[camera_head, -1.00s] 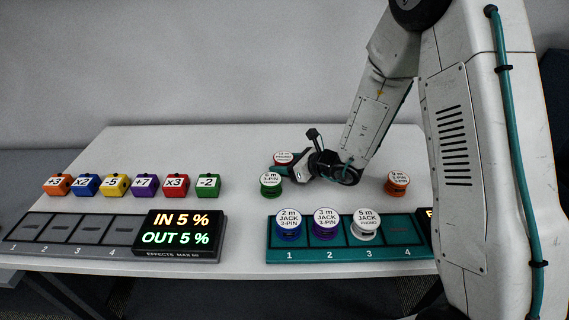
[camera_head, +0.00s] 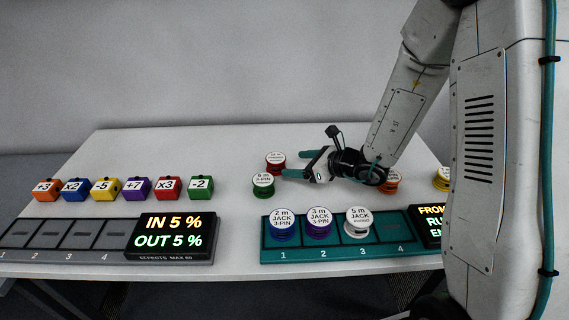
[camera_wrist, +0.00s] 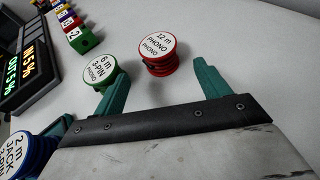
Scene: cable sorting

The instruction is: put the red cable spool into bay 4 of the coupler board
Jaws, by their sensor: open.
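The red cable spool (camera_head: 276,162) stands on the table behind the green spool; its white top reads 12 m PHONO PHONO in the wrist view (camera_wrist: 158,54). My gripper (camera_head: 293,164) is open and empty, its teal fingers pointing left. In the wrist view the red spool lies ahead of the gap between my fingertips (camera_wrist: 160,85), and the green spool is just beyond the left finger. The coupler board (camera_head: 300,256) is teal. Its bays 1, 2 and 3 hold a blue, a purple and a white spool. Bay 4 (camera_head: 391,231) is empty.
The green spool (camera_head: 263,185) stands close in front of the red one. An orange spool (camera_head: 391,182) and a yellow spool (camera_head: 441,180) stand to the right. A row of coloured blocks (camera_head: 136,189) and a grey effects board (camera_head: 75,237) are at the left.

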